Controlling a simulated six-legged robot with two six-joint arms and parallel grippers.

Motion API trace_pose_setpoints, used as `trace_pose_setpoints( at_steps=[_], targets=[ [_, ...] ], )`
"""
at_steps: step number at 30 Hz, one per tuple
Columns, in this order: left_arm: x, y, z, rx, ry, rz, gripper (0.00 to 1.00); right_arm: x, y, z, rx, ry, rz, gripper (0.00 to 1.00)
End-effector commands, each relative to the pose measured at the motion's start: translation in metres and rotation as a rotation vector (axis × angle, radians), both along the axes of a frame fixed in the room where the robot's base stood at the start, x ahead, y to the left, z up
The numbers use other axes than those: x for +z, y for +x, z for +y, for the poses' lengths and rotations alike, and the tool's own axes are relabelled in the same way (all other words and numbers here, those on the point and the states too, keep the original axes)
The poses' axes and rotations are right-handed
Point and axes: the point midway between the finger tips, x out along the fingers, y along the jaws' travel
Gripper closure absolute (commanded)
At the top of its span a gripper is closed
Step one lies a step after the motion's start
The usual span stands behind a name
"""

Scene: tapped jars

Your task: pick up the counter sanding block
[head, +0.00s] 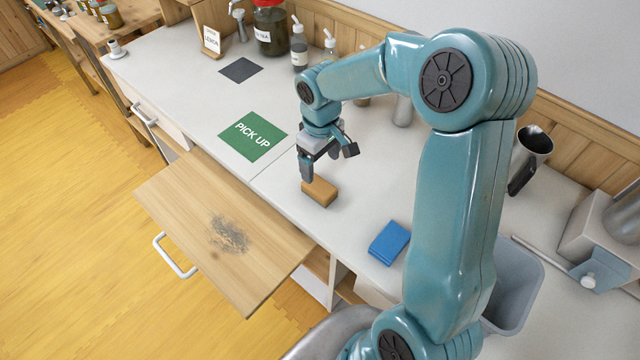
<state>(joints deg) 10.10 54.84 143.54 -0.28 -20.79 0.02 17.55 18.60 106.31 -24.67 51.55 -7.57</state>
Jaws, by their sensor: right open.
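The counter sanding block (319,193) is a small orange-brown block lying on the white counter, near its front edge. My right gripper (307,178) points down right at the block, with its dark fingers over the block's far left part. The fingers hide a little of the block, and I cannot tell whether they touch it. The right gripper is open. My left gripper is not in view.
A blue sponge-like block (389,243) lies right of the sanding block. A green "PICK UP" mat (254,136) and a dark grey square (240,70) lie to the left. A pulled-out wooden board (190,215) with a dark smudge juts out in front. A grey bin (520,285) stands at right.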

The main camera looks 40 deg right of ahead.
Motion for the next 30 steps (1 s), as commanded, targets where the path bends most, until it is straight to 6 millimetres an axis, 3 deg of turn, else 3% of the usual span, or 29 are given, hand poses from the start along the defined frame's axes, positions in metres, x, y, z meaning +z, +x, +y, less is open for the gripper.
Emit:
trace_pose_setpoints(
  at_steps=[4,11,18,28,29,30],
  targets=[
    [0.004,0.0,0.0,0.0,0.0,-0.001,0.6,-0.03,-0.001,0.001,0.001,0.001,0.004,0.17],
    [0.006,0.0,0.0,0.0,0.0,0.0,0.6,-0.05,0.0,0.0,-0.001,0.001,0.001,0.17],
    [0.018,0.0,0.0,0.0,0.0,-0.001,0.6,-0.087,0.003,-0.001,0.0,0.002,0.004,0.17],
    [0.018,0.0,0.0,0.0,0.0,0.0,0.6,-0.099,0.005,-0.003,-0.001,0.0,-0.001,0.17],
    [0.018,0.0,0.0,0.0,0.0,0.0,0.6,-0.099,0.005,-0.003,-0.001,0.0,-0.001,0.2],
    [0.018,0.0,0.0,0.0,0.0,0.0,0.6,-0.099,0.005,-0.003,-0.001,0.0,-0.001,0.33]
  ],
)
